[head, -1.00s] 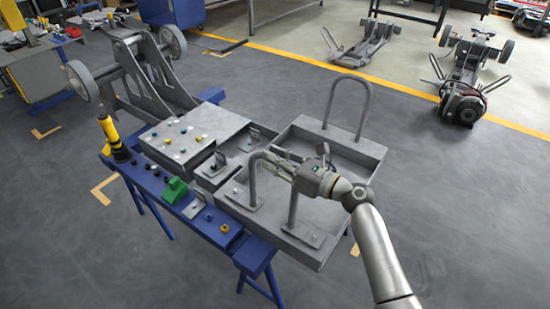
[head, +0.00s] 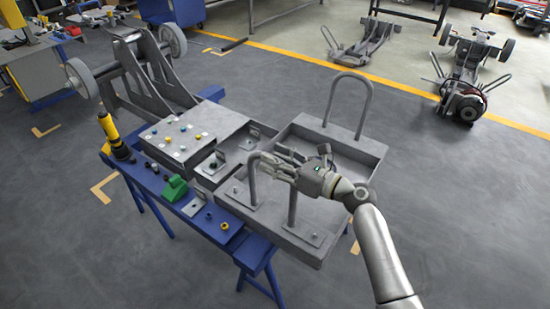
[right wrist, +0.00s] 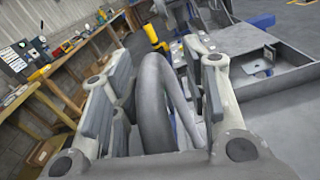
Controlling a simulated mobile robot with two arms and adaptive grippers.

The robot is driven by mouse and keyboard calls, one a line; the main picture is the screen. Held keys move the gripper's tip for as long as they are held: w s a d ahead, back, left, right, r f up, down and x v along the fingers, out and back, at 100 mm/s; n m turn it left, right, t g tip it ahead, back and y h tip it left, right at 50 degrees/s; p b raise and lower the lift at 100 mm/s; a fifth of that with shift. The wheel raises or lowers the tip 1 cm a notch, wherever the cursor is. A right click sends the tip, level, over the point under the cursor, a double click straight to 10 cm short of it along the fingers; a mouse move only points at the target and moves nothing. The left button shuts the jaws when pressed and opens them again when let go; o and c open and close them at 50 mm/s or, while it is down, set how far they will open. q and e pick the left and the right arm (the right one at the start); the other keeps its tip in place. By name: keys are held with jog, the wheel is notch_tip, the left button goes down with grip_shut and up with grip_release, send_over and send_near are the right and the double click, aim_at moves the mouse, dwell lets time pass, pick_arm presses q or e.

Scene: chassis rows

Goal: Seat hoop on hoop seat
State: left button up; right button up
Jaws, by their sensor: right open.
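The grey hoop (head: 292,208), an upside-down U of bent tube, stands upright at the near side of the grey chassis tray (head: 330,222). Its legs come down at the flat bolted seat plates (head: 303,239); I cannot tell whether the feet are fully down. My right gripper (head: 268,166) is at the top of the hoop, coming from the right. In the right wrist view the hoop (right wrist: 153,100) passes between the two spread fingers, with a gap showing on the left. My left gripper is not in view.
A second, similar hoop (head: 333,94) stands at the tray's far side. A blue bench (head: 170,197) carries a green block (head: 174,188), a yellow-black tool (head: 112,135) and small fittings. Wheels on a frame stand at the left.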

jog(key=v, duration=1.1)
jog(key=shift+s+d, duration=0.15)
jog(key=shift+d, duration=0.1)
